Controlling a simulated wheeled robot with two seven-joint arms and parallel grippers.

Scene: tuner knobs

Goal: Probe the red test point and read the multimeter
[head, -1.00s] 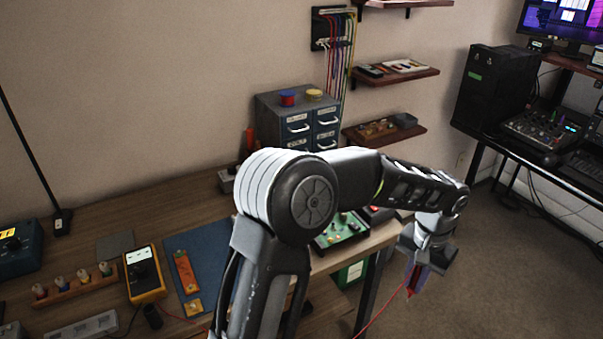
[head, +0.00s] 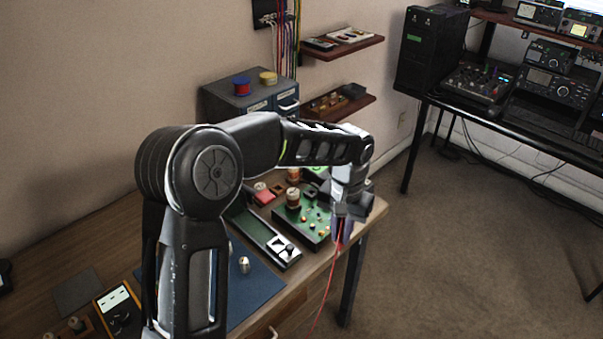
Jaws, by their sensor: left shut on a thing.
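My left gripper (head: 343,212) is shut on a red probe (head: 338,236), whose red lead hangs down past the table's front edge. It is beside the right end of the green circuit board (head: 315,233) on the table. I cannot tell whether the probe tip touches anything. Small parts stand on the board, but I cannot make out a red test point among them. My right gripper is out of view.
A dark panel with a knob (head: 285,250) lies left of the board. A blue mat (head: 252,290) lies in front. A drawer cabinet (head: 235,100) stands behind my arm. Open floor lies right of the table, before a second desk with electronics.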

